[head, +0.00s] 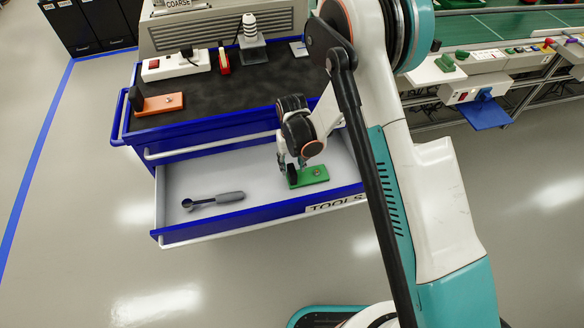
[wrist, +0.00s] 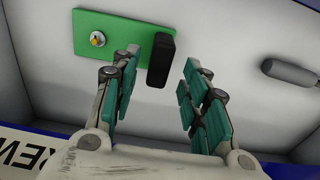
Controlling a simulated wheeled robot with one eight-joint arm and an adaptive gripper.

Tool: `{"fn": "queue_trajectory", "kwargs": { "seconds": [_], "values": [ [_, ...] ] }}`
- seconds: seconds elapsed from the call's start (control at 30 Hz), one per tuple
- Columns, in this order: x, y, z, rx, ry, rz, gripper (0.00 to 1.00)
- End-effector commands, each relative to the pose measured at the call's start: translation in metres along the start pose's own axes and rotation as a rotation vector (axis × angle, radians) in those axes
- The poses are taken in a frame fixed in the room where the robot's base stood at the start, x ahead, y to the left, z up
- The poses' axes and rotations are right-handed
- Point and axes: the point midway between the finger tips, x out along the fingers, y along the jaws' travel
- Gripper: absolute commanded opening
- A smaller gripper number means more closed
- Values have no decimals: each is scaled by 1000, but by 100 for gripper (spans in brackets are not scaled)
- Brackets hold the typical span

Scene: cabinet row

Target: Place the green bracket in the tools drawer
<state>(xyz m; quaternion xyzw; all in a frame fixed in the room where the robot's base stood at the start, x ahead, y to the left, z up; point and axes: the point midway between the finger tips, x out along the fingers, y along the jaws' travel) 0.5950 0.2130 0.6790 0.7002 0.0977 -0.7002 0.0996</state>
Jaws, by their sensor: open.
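The green bracket (head: 312,176) lies on the floor of the open drawer labelled TOOLS (head: 262,212), near its front right. In the wrist view the green bracket (wrist: 112,40) shows as a flat plate with a bolt and a dark upright block (wrist: 160,60) at its right end. My gripper (head: 292,172) is down inside the drawer at the bracket's left end. In the wrist view my gripper (wrist: 158,92) has its fingers spread apart, with the dark block near the gap between them. The head view partly hides the fingertips.
A grey-handled ratchet (head: 213,199) lies in the drawer's left part; its handle (wrist: 290,74) shows in the wrist view. On the blue cabinet's dark top are an orange bracket (head: 160,103), a power strip (head: 176,66) and a small stacked part (head: 251,40). The drawer walls surround my gripper.

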Motion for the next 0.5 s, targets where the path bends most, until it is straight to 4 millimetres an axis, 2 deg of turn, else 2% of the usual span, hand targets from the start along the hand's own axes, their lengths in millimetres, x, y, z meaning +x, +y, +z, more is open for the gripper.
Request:
{"fn": "queue_trajectory", "kwargs": {
  "seconds": [0.03,0.2,0.33,0.5],
  "values": [
    [-15,0,1,0,0,0,41],
    [-45,0,0,0,0,0,41],
    [-60,0,0,0,0,0,41],
    [-68,0,0,0,0,0,41]
  ]
}}
